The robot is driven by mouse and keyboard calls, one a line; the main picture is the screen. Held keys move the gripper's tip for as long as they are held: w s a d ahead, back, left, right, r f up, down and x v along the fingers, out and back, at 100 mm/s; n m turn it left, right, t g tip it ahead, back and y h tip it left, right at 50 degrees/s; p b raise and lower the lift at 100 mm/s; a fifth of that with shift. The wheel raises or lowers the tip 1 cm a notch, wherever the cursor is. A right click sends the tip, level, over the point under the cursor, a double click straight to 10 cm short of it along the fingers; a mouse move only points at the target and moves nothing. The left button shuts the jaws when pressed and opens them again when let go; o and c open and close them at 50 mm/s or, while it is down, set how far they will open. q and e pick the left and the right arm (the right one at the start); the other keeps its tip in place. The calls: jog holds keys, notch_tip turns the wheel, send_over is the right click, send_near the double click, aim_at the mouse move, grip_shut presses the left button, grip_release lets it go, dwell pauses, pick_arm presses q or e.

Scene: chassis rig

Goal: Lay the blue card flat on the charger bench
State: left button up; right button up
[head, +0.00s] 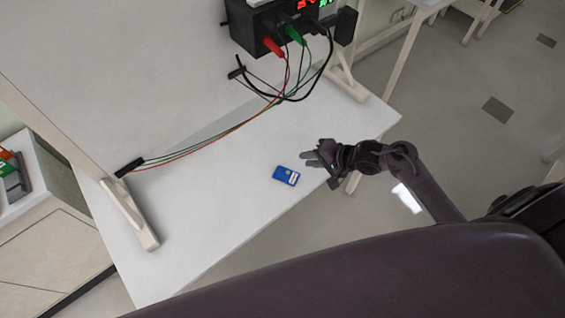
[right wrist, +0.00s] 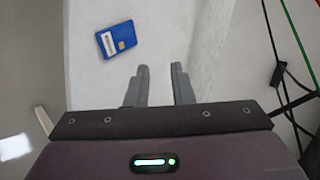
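The blue card (head: 286,176) with a white label lies on the white bench (head: 215,215), near its front edge. The card also shows in the right wrist view (right wrist: 117,39), ahead of the fingers and to the left. My right gripper (head: 310,159) is just to the right of the card and apart from it. In the right wrist view its two fingers (right wrist: 160,70) are apart with nothing between them. My left gripper is not in view.
A white upright panel (head: 110,60) stands behind. The bench around the card is clear.

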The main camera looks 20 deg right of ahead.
jog(key=shift+f, duration=0.1)
jog(key=s+a+r+n+g+h, duration=0.4)
jog(key=s+r+n+h, duration=0.2)
jog(key=s+r+n, duration=0.75)
jog(key=s+f+m+g+b, duration=0.15)
jog(key=f+b, duration=0.25)
jog(key=f, duration=1.5)
jog(key=s+f+b, duration=0.3)
jog(key=f, duration=1.6)
jog(key=s+d+f+b, duration=0.1)
jog(key=s+f+b, duration=0.1)
jog(key=s+f, duration=0.7)
jog(key=s+d+f+b, duration=0.2)
jog(key=s+f, duration=0.7)
jog(key=f, duration=0.3)
jog(key=shift+s+d+g+h, duration=0.25)
jog(key=shift+g+h, duration=0.05)
jog(key=shift+g, duration=0.15)
